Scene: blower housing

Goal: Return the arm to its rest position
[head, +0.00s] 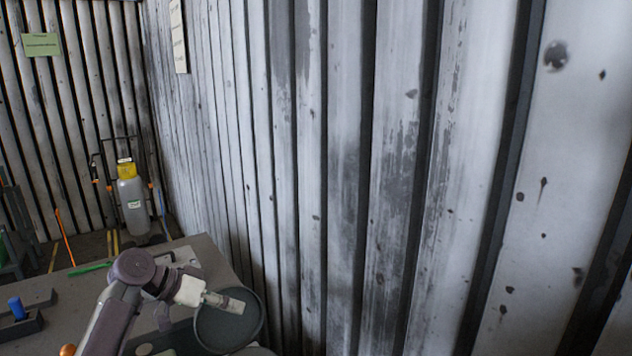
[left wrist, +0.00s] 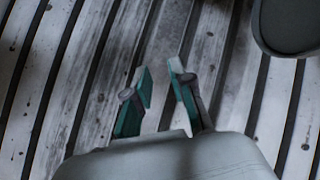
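My left arm (head: 118,308) comes in from the bottom left, bent over the work table. My left gripper (head: 228,302) points right, in front of a dark grey round part (head: 243,332) in the head view. In the left wrist view the gripper (left wrist: 159,72) has its two teal-padded fingers apart with nothing between them. The dark round part (left wrist: 292,28) shows there at the top right, apart from the fingers. I cannot tell whether it is the blower housing. My right gripper is in neither view.
The grey table (head: 205,250) stands close to a corrugated metal wall (head: 350,170). A blue-handled item (head: 17,308) and a green tool (head: 90,268) lie on the table's left. A grey sprayer with a yellow top (head: 132,195) stands on the floor beyond. The air above the table looks clear.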

